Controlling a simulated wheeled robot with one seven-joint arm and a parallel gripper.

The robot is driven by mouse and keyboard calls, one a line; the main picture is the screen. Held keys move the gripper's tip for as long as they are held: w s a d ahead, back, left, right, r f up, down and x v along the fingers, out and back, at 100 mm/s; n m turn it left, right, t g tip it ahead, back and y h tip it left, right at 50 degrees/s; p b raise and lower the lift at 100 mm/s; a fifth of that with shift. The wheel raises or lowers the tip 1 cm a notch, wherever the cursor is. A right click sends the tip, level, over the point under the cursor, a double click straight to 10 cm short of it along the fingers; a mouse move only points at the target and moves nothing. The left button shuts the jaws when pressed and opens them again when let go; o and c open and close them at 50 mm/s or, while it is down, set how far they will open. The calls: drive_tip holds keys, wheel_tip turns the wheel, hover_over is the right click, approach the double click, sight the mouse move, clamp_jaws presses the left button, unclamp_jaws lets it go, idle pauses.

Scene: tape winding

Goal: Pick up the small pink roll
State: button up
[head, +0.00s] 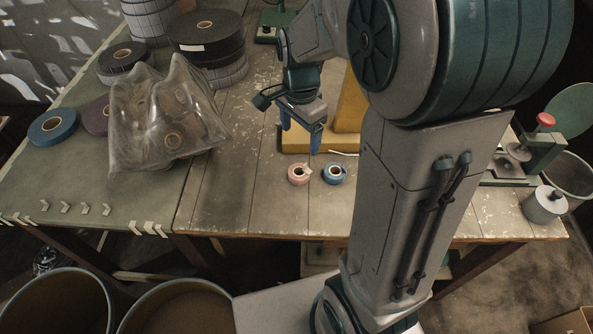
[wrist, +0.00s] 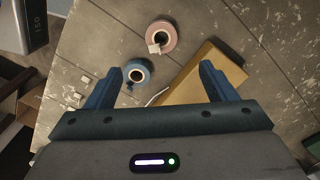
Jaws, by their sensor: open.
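The small pink roll (head: 299,175) lies flat on the wooden table near its front edge. It also shows in the wrist view (wrist: 167,38), at the upper middle, beyond my fingertips. A small blue roll (head: 334,174) lies just to its right in the head view, and in the wrist view (wrist: 139,75) it is close to my left finger. My gripper (head: 301,139) is open and empty. It is above the table, behind the two rolls in the head view. In the wrist view (wrist: 165,78) both blue fingers stand wide apart with nothing held between them.
A yellow-brown stand (head: 346,115) is beside and behind my gripper. A clear plastic bag of rolls (head: 165,120) and large dark rolls (head: 205,32) occupy the left. A machine with a red knob (head: 545,121) is at the right. The table is bare left of the pink roll.

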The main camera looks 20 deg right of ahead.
sight(299, 169)
wheel_tip(299, 169, down, 14)
drive_tip(key=shift+w+r+b, duration=0.1)
drive_tip(key=shift+w+b, duration=0.05)
drive_tip(key=shift+b, duration=0.25)
drive_tip(key=c, duration=1.1)
